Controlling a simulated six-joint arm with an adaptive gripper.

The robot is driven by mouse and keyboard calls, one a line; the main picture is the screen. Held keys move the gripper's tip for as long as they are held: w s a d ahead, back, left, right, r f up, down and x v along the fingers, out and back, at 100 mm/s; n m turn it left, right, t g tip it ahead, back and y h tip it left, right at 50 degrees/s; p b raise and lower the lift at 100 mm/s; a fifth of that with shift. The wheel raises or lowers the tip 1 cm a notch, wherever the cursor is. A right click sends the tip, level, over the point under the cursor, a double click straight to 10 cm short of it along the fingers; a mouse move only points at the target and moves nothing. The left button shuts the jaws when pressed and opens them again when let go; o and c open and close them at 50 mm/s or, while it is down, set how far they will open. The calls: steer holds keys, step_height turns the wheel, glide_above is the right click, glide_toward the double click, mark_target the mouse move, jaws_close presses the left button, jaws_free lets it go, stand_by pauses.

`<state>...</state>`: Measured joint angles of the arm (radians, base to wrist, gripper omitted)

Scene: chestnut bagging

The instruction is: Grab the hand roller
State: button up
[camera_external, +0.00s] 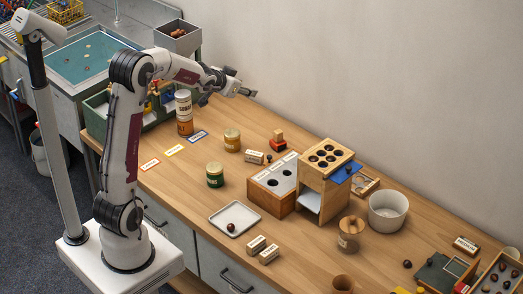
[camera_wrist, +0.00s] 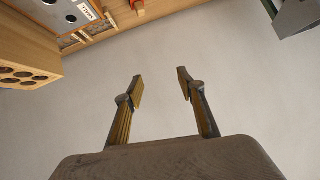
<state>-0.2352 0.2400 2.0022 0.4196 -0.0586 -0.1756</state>
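My gripper (camera_external: 247,92) is raised above the back of the table near the wall, at the end of my outstretched arm. In the wrist view my gripper (camera_wrist: 160,85) has its two fingers apart, with only the pale wall between them. It holds nothing. I cannot make out a hand roller for certain in either view. A small red-based item with a wooden block on top (camera_external: 278,139) stands on the table, right of and below my gripper; I cannot tell what it is.
A wooden stand with holes (camera_external: 322,190) and a box with a white top (camera_external: 271,200) stand mid-table. A white tray (camera_external: 218,221) holds one chestnut. A white bowl (camera_external: 388,224) is right. Tall stacked cans (camera_external: 184,112) stand left of my gripper. The front left tabletop is mostly free.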

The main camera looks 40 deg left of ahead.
steer(key=w+a+f+m+t+h, duration=0.1)
steer(key=w+a+f+h, duration=0.1)
steer(key=w+f, duration=0.55)
steer(key=w+a+f+m+t+h, duration=0.1)
steer(key=w+a+f+t, duration=0.3)
steer(key=f, duration=0.7)
steer(key=g+h, duration=0.1)
steer(key=h, duration=0.1)
glide_toward(276, 132)
steer(key=w, duration=0.3)
steer(key=shift+w+f, duration=0.1)
steer(key=shift+w, duration=0.15)
steer(key=shift+w, duration=0.1)
steer(key=shift+x, duration=1.25)
steer(key=shift+f, duration=0.1)
steer(key=shift+w+d+f, duration=0.3)
steer(key=shift+w, duration=0.3)
steer(key=shift+w+d+f, duration=0.25)
steer(key=shift+w+f, duration=0.05)
steer(key=shift+w, duration=0.3)
steer(key=shift+x, duration=1.15)
